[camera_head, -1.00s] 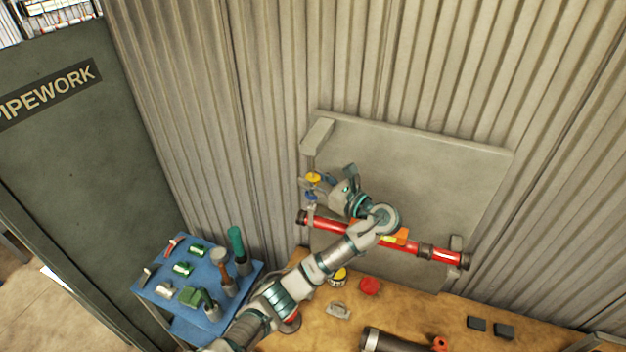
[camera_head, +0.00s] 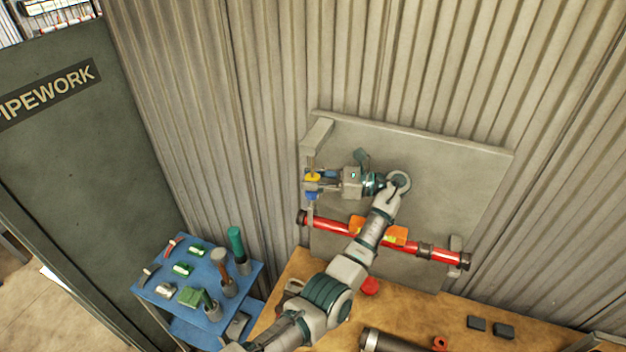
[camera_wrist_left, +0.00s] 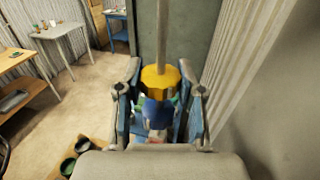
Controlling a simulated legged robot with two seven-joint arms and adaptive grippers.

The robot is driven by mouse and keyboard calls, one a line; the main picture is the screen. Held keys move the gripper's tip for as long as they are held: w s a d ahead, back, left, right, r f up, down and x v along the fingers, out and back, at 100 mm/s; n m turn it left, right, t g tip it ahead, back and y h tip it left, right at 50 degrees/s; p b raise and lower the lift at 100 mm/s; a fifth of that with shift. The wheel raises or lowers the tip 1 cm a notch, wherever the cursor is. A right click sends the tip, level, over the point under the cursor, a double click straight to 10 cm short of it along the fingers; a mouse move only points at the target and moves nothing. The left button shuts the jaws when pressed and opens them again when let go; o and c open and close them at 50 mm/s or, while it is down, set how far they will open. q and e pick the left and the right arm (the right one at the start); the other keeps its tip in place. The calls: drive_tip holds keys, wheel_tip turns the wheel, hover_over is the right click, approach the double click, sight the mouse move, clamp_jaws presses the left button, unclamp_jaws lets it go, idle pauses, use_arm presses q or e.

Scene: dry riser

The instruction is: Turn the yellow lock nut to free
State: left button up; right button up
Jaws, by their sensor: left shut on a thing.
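The yellow lock nut (camera_head: 313,177) sits on a thin upright rod at the left side of the grey wall panel. It also shows in the left wrist view (camera_wrist_left: 160,77), with the pale rod rising from its top. A blue part (camera_wrist_left: 158,112) is directly below it. My left gripper (camera_head: 312,184) reaches it from the right, with the arm coming up from below. In the left wrist view its fingers (camera_wrist_left: 160,82) stand on both sides of the nut, and the gripper is shut on it. The exact finger contact is partly hidden. My right gripper is not in view.
A red pipe (camera_head: 333,225) with orange pieces runs across the panel (camera_head: 460,180) just below my forearm. A wooden bench (camera_head: 480,300) holds a red part and dark blocks. A blue table (camera_head: 215,258) with tools and green fittings stands at the left.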

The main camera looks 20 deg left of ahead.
use_arm(q)
drive_tip(key=shift+r, duration=0.25)
drive_tip(key=o, duration=1.1)
drive_tip(key=shift+w, duration=0.1)
drive_tip(key=shift+o, duration=0.3)
drive_tip(key=shift+w+d+f, duration=0.1)
drive_tip(key=shift+f, duration=0.05)
drive_tip(key=shift+m+t, duration=0.3)
drive_tip(key=shift+t, duration=0.2)
